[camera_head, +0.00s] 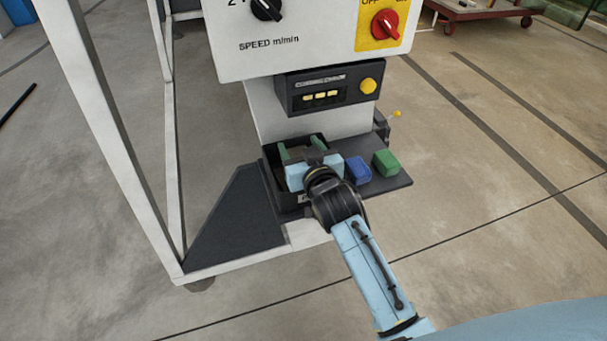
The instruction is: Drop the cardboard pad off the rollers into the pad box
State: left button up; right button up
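The pad box (272,188) is a small black open-topped box on a dark shelf at the foot of the machine, with a white label on its front. My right gripper (298,149) reaches over this box from the lower right. Its two green-tipped fingers stand apart, over or inside the box. A brownish patch shows between them, too small to tell whether it is the cardboard pad or the box's inside. The gripper's body hides much of the box. I see no rollers. My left gripper is not in view.
A blue block (357,170) and a green block (386,163) sit on the shelf (392,182) right of the box. Above is a control panel (310,45) with knobs. A white frame post (105,130) and dark gusset (235,215) stand left.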

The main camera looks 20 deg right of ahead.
jog(key=shift+o, duration=1.4)
jog(key=shift+s, duration=0.1)
jog(key=shift+s+r, duration=0.1)
jog(key=shift+s, duration=0.25)
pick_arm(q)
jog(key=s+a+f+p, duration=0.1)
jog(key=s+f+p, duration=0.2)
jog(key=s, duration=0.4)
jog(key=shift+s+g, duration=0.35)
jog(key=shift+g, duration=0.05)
pick_arm(e)
jog(key=s+r, duration=0.2)
jog(key=s, duration=1)
jog(key=shift+s+d, duration=0.2)
jog(key=shift+d, duration=0.05)
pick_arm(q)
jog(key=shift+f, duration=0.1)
